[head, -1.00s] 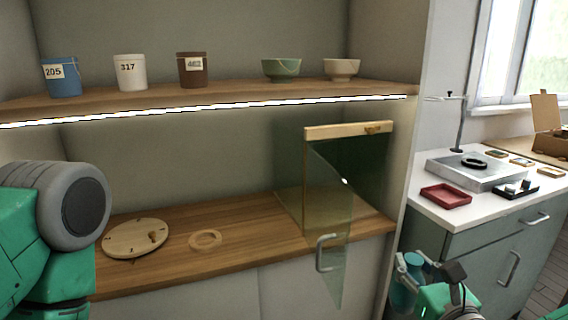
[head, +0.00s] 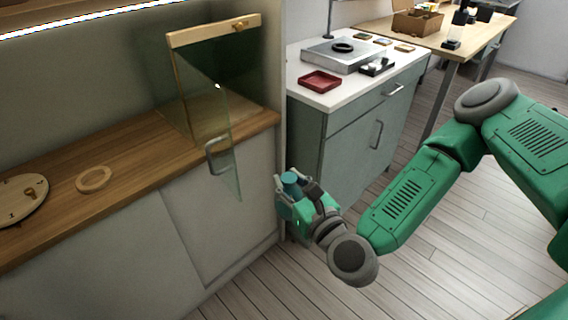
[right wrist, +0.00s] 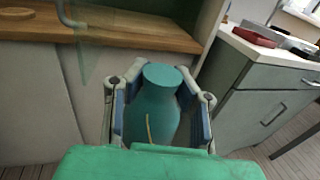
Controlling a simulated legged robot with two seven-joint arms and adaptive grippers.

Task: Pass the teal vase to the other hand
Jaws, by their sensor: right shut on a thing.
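The teal vase (right wrist: 158,105) stands between the fingers of my right gripper (right wrist: 160,112) in the right wrist view, with a gold seam line down its side. My right gripper is shut on it. In the head view the vase (head: 290,180) shows as a small teal top in the right gripper (head: 292,192), held in the air in front of the cabinet, over the floor. Its lower part is hidden by the gripper. My left gripper is in neither current view.
A glass door (head: 212,140) with a handle stands open from a box on the wooden counter (head: 130,150), left of the right gripper. A grey-green cabinet (head: 350,130) with a red tray (head: 320,81) stands behind.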

